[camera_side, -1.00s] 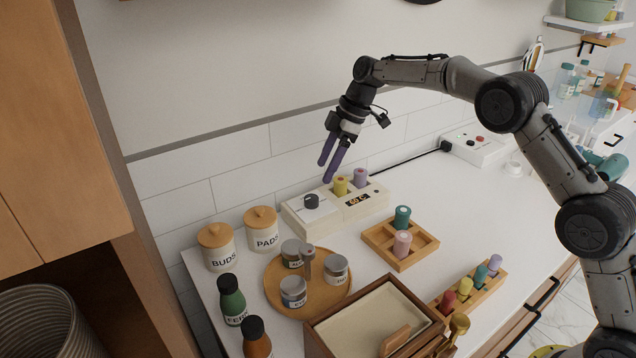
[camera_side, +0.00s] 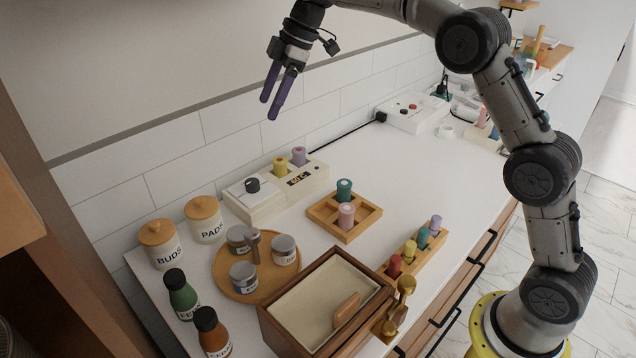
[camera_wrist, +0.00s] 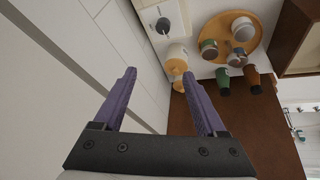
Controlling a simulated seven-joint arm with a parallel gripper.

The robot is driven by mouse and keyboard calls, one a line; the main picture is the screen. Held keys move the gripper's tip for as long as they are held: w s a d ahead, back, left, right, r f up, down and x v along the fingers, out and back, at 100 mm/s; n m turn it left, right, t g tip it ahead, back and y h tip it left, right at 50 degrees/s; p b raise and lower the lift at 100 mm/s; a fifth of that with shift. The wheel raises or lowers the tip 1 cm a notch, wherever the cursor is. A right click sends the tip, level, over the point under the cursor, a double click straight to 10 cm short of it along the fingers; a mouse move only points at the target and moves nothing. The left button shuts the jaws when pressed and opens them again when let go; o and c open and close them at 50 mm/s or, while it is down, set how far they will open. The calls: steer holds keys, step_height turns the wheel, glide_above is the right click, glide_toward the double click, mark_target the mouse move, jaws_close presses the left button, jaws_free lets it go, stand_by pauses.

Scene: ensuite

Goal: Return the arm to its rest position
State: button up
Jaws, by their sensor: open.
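My gripper (camera_side: 278,92) is in the air above the counter, in front of the tiled wall, with its purple fingers pointing down. In the wrist view my gripper (camera_wrist: 160,95) is open, with nothing between its two purple fingers. Below it stands a cream heater block (camera_side: 240,203) with a dark knob, a small display and a yellow and a lilac cylinder in it. The gripper is well clear of the block and touches nothing.
A round wooden tray (camera_side: 262,292) with several jars, canisters labelled BUDS (camera_side: 163,247) and PADS (camera_side: 205,222), two bottles, a wooden box (camera_side: 270,318), a divided tray (camera_side: 367,222) and a rack of colored cylinders (camera_side: 418,264) stand on the counter. Free counter lies toward the far right.

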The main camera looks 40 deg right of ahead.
steer(key=s+r+t, duration=0.1)
steer(key=s+r, duration=0.8)
steer(key=s, duration=0.1)
steer(key=s+d+r+m+t+h, duration=0.2)
steer(key=s+m, duration=0.1)
steer(key=s, duration=1.1)
steer(key=s+d+f+m+h, duration=0.1)
steer(key=s+d+f+m, duration=0.1)
steer(key=s+f+m, duration=0.3)
steer(key=s+d+f+m+h, duration=0.1)
steer(key=s+f+m, duration=0.4)
steer(key=s+f, duration=0.5)
steer(key=shift+s+d+f, duration=0.3)
steer(key=shift+s+d, duration=0.05)
steer(key=shift+s, duration=0.65)
